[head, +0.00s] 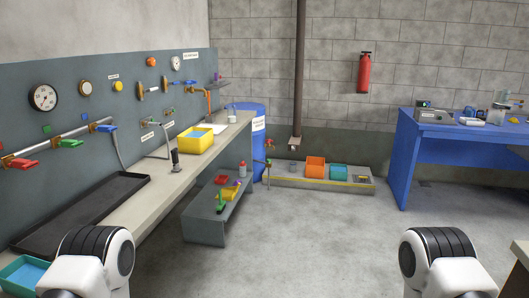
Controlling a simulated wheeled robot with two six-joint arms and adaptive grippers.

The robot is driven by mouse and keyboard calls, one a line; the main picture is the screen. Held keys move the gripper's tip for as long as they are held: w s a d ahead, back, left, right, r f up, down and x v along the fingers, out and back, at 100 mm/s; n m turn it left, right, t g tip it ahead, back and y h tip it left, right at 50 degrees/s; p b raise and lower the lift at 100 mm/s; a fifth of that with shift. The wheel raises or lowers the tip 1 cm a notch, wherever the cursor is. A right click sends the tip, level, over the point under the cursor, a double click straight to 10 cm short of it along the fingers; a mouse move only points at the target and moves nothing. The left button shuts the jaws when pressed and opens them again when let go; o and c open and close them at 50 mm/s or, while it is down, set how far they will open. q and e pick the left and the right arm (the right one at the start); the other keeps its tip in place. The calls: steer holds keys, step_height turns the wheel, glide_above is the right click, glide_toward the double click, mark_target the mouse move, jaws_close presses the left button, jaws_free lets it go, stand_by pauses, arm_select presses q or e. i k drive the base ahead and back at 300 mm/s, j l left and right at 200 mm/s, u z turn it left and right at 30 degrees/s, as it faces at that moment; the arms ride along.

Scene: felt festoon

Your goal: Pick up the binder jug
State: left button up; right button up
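I cannot tell for certain which vessel is the binder jug. A small pale vessel (231,116) stands at the far end of the long counter, beside the blue barrel. Small clear containers (499,112) stand on the blue table at the right; they are too small to tell apart. White and black links of my two arms show at the bottom left and bottom right. Neither gripper is in view.
The long counter (128,205) along the left wall holds a yellow bin (195,139) and a black tray (80,207). A low grey bench (204,228), a blue barrel (252,125) and a low platform (290,182) stand beyond. The central floor is clear, left of the blue table (455,140).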

mark_target(231, 109)
steer(key=i+l+z, duration=0.1)
steer(key=i+z, duration=0.4)
steer(key=i, duration=2.6)
